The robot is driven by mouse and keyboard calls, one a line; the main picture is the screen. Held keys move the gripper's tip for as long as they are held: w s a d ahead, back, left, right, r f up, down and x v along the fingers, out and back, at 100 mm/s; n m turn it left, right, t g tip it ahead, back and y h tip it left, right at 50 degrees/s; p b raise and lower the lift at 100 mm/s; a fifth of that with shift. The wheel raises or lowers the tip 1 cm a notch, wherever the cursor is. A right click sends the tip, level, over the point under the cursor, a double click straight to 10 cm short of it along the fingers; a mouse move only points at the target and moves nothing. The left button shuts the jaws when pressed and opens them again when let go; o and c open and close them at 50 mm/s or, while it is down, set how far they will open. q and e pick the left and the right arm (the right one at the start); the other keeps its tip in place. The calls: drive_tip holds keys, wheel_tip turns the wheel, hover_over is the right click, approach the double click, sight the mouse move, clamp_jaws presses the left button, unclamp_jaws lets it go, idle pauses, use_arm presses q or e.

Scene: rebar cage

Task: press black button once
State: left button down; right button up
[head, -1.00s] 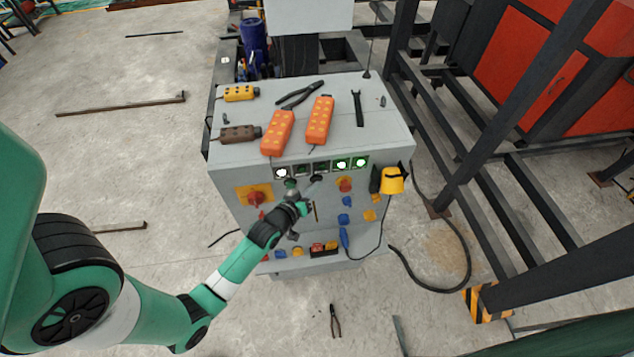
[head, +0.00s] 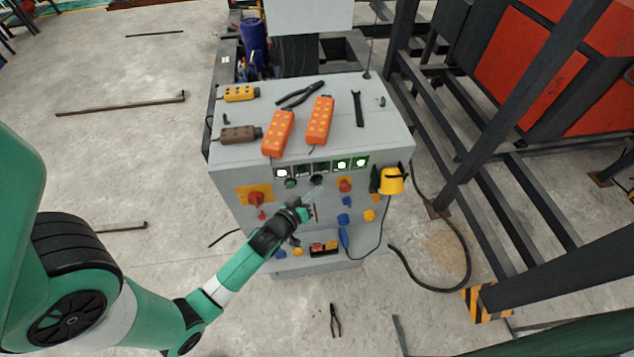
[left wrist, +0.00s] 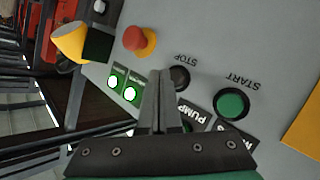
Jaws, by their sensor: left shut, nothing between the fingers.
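The black button (head: 317,180) is on the front panel of the grey control cabinet (head: 230,182), right of the green button (head: 291,184). In the left wrist view the black button (left wrist: 181,78) is by the STOP label, and the green button (left wrist: 231,104) is by START. My left gripper (head: 315,193) is shut and empty in front of the panel. In the left wrist view its fingertips (left wrist: 161,73) appear beside the black button and partly overlap its edge. I cannot tell whether they touch it. My right gripper is out of view.
A red mushroom button (left wrist: 137,38) on a yellow base is near the black button. A red rotary switch (head: 256,198) is at the panel's left. Orange pendants (head: 319,120) and tools lie on the cabinet top. A yellow lamp (head: 392,180) hangs at the right side.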

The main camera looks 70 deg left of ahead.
use_arm(q)
drive_tip(key=shift+d, duration=0.1)
drive_tip(key=d+b, duration=0.2)
drive_tip(key=s+d+b, duration=0.1)
drive_tip(key=d+b, duration=0.1)
drive_tip(key=d, duration=0.1)
idle(0.6)
idle(0.6)
